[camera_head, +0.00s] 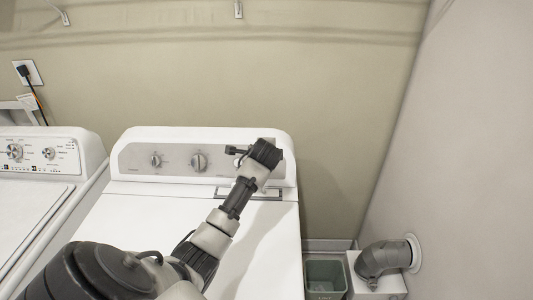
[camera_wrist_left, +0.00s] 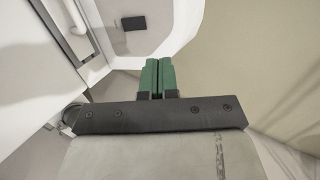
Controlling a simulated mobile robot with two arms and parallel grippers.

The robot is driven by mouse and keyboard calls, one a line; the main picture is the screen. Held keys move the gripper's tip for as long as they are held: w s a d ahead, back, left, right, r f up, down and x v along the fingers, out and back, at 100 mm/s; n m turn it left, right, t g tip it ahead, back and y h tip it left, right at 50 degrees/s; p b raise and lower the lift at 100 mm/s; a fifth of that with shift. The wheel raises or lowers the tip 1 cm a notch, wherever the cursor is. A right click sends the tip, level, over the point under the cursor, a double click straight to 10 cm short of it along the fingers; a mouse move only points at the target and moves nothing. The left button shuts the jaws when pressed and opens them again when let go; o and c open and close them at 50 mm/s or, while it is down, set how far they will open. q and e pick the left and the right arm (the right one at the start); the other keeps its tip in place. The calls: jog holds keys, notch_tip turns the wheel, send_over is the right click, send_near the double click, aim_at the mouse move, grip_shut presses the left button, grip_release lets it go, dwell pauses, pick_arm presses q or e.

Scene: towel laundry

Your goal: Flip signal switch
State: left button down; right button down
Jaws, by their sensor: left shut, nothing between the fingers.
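The dryer's control panel (camera_head: 177,160) is a grey strip on the raised back of the white machine. A left dial (camera_head: 156,160) and a larger dial (camera_head: 198,161) show on it. My left gripper (camera_head: 265,153) is at the panel's right end and hides part of it. In the left wrist view the green fingers (camera_wrist_left: 158,78) are shut together and empty, near the panel face. A dark rectangular piece (camera_wrist_left: 134,23), possibly the signal switch, is on the panel ahead and left of the fingertips, apart from them. Its position cannot be told. My right gripper is out of view.
A second white machine (camera_head: 35,210) stands at the left. A bin (camera_head: 325,276) and a grey vent elbow (camera_head: 382,259) are at the lower right by the wall. The wall above the panel (camera_head: 220,85) is clear.

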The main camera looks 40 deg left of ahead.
pick_arm(q)
jog(key=v, duration=0.3)
jog(key=shift+a+r, duration=0.1)
jog(key=shift+r, duration=0.2)
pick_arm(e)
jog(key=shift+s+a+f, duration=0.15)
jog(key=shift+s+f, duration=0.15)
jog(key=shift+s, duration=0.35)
pick_arm(q)
jog(key=shift+r, duration=0.1)
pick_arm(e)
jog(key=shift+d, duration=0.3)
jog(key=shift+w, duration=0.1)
